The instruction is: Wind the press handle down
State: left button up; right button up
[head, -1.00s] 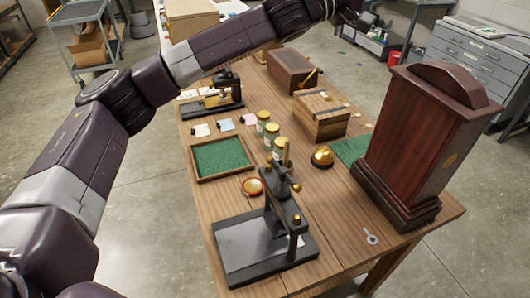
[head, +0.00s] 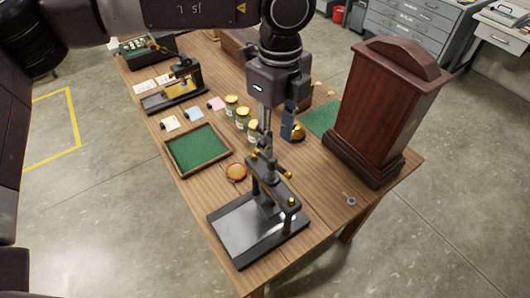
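The black press (head: 240,228) stands at the near end of the wooden table, with a flat base plate, upright posts and brass knobs. My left gripper (head: 275,128) points down from above, over the top of the press. My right gripper is not in view.
A tall dark wooden case (head: 385,105) stands right of the press. A small metal ring-ended piece (head: 349,198) lies near the right edge.

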aim_at(276, 163)
pick_arm(q)
notch_tip(276, 163, down, 7)
jog(key=p, duration=0.3)
jog(key=shift+r, duration=0.15)
jog(key=shift+f, duration=0.55)
jog(key=shift+d, duration=0.1)
jog(key=shift+c, duration=0.3)
grip_shut()
